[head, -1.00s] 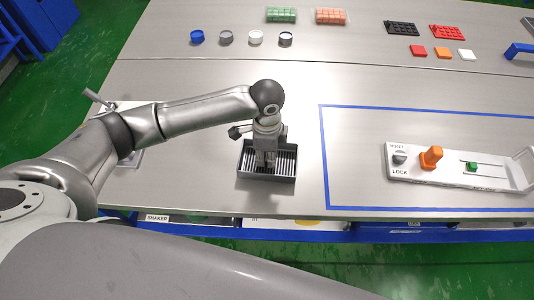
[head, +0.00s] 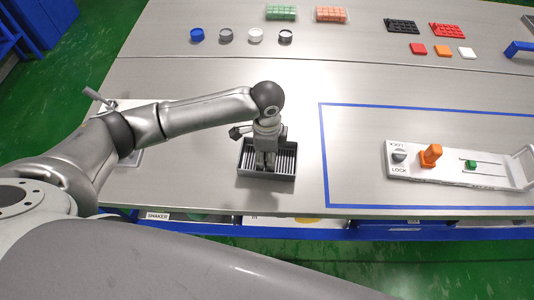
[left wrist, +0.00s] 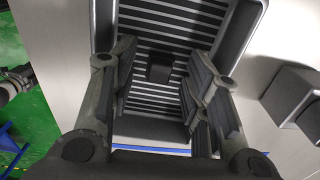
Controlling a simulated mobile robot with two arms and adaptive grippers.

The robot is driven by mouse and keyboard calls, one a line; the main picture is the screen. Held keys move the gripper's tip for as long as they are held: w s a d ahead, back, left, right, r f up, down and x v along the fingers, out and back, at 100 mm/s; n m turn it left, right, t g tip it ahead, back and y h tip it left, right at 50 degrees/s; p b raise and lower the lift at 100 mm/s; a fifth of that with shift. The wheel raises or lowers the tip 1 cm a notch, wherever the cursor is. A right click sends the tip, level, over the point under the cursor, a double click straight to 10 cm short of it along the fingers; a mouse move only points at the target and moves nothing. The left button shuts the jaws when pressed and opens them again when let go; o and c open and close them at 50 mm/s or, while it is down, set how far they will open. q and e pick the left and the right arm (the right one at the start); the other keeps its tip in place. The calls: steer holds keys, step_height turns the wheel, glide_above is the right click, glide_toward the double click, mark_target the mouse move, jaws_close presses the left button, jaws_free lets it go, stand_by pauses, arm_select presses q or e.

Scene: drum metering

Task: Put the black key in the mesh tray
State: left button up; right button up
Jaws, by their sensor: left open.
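The mesh tray (head: 285,177) is a dark rectangular tray with light slats, on the table left of the blue tape outline. It also fills the upper middle of the left wrist view (left wrist: 252,22). The black key (left wrist: 159,68) shows there as a small dark block over the slats, between my fingers and apart from both. In the head view the key is hidden by my gripper. My left gripper (head: 265,165) points down over the tray and is open; its spread fingers show in the left wrist view (left wrist: 160,95). My right gripper is not in view.
A white panel (head: 460,178) with a LOCK knob, an orange handle (head: 430,155) and a green slider (head: 471,164) lies inside the blue tape at the right. Round caps, block sets and coloured squares stand along the back. The table between is clear.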

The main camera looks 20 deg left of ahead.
arm_select(q)
step_height(320, 180, up, 12)
steer(key=b, duration=0.1)
stand_by(0.8)
